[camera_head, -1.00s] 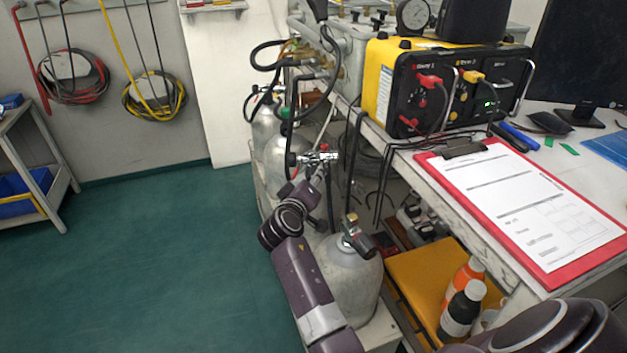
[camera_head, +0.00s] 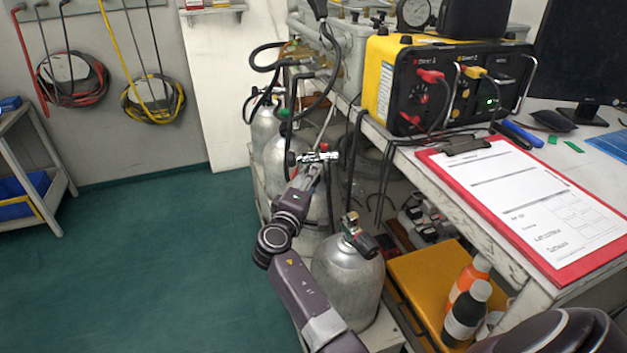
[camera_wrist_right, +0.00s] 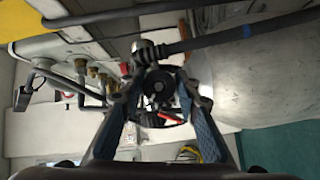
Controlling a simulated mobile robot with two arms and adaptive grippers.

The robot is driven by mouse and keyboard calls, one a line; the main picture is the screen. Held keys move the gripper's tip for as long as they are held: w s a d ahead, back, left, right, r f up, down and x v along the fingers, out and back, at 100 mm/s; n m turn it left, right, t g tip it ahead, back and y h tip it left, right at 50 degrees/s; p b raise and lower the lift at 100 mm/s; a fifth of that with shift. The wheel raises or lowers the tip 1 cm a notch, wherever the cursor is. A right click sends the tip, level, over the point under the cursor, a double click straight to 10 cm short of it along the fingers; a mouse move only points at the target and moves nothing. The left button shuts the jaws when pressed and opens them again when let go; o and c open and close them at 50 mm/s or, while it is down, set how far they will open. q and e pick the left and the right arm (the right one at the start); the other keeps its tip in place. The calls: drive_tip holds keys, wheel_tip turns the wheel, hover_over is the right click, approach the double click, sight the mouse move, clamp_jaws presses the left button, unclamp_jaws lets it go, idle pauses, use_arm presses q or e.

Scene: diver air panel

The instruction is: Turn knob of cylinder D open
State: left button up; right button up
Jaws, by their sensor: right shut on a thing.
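My right gripper (camera_head: 309,166) reaches the valve (camera_head: 318,157) of the second cylinder (camera_head: 308,238) from the front, a grey bottle partly hidden by my arm. In the right wrist view my gripper (camera_wrist_right: 158,84) has its blue-padded fingers on either side of a round dark knob (camera_wrist_right: 157,87), shut on it. I cannot read a letter on any cylinder, so I cannot tell from markings which is D. My left gripper is not in view.
A front cylinder (camera_head: 347,284) with its own valve (camera_head: 357,238) stands close beside my arm. More cylinders (camera_head: 265,126) stand behind. The bench with a yellow-black panel box (camera_head: 450,85) and red clipboard (camera_head: 535,205) is at right. Green floor (camera_head: 170,260) at left is clear.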

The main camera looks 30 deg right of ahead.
idle(0.3)
drive_tip(key=o, duration=0.9)
drive_tip(key=shift+v, duration=3.7)
